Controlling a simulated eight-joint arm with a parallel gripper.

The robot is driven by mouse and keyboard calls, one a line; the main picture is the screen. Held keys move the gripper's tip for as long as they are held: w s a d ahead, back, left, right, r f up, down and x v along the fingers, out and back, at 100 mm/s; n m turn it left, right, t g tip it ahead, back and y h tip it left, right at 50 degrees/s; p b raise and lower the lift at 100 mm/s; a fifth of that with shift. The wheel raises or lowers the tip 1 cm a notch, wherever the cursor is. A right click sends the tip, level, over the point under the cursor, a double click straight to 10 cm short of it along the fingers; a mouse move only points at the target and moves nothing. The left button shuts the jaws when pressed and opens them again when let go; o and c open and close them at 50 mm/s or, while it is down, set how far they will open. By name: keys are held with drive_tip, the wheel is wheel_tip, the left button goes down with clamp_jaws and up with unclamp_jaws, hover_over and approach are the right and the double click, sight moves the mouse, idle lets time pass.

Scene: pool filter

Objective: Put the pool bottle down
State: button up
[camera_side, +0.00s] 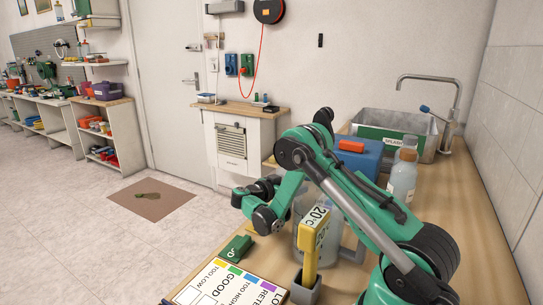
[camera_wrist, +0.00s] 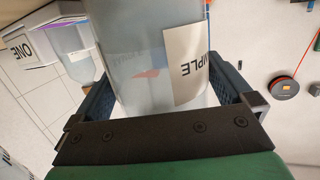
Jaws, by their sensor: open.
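A translucent bottle (camera_wrist: 140,70) with a pale label fills the middle of the wrist view. My gripper (camera_wrist: 165,75) is open, with one dark finger on each side of the bottle. I cannot tell whether either finger touches it. In the side view my green and black arm reaches over the bench, and its wrist is low at the left edge. My fingertips are hard to make out there. A clear container (camera_side: 305,236) stands beside the wrist, partly covered by the arm; I cannot tell if it is the same bottle.
A yellow "20°C" thermometer (camera_side: 312,240) stands in a grey holder (camera_side: 305,291) close by. A green block (camera_side: 236,248) and colour chart (camera_side: 222,287) lie at the front left. Behind the arm are a clear bottle (camera_side: 403,182), blue box (camera_side: 364,160) and sink (camera_side: 392,124).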

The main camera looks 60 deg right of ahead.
drive_tip(key=v, duration=1.1)
drive_tip(key=shift+a+r, duration=0.1)
drive_tip(key=shift+a, duration=0.2)
drive_tip(key=shift+w+a+r+n+t, duration=0.2)
drive_tip(key=shift+r+n+t, duration=0.1)
drive_tip(key=shift+n, duration=0.1)
drive_tip(key=s+a+r+n+t+y, duration=0.3)
drive_tip(key=a+n+y, duration=0.4)
drive_tip(key=n, duration=0.3)
drive_tip(key=s+a+r+n+t+y, duration=0.3)
drive_tip(key=s+a+n+t+y, duration=0.1)
drive_tip(key=a+n+t+y, duration=0.4)
drive_tip(key=a+n, duration=0.2)
drive_tip(key=shift+s+a, duration=0.3)
drive_tip(key=shift+s, duration=0.05)
